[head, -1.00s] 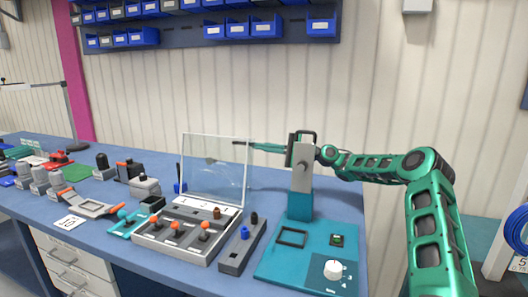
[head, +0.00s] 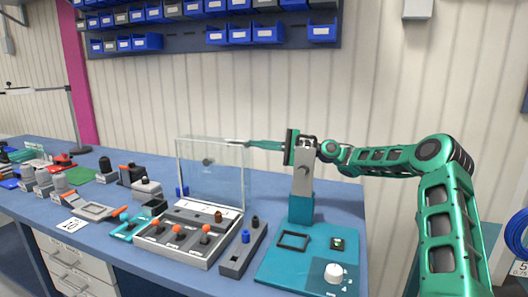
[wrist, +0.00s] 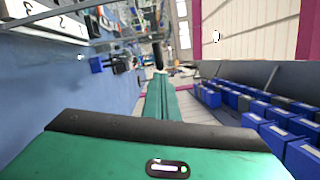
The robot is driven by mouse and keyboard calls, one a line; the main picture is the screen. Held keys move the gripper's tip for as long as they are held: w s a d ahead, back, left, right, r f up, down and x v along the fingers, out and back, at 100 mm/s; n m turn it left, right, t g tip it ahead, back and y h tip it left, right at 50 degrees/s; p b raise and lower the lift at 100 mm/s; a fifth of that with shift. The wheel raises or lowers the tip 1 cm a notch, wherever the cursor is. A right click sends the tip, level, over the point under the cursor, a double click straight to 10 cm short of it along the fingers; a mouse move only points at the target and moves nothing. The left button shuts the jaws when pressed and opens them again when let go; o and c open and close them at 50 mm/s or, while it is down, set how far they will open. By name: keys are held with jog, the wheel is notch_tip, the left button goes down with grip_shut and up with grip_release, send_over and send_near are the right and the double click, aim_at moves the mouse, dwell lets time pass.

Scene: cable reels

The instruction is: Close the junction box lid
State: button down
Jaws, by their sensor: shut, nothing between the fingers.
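The junction box (head: 184,247) is a grey tray on the blue bench, with several orange-topped levers and a brown knob inside. Its clear lid (head: 222,180) stands open, roughly upright along the box's back edge. A small dark knob-like part (head: 208,161) shows on or through the lid. My gripper (head: 230,142) reaches in from the right, its thin fingers level with the lid's top edge near its right corner. I cannot tell whether they touch the lid. In the wrist view the green fingers (wrist: 160,80) are together with nothing between them.
A grey block with a blue and a black peg (head: 243,248) is right of the box. A teal fixture with a post (head: 301,207) and white dial (head: 334,273) stands further right, under my arm. Several tools crowd the left bench. Blue bins (head: 240,34) hang on the wall.

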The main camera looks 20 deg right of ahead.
jog(key=shift+a, duration=0.15)
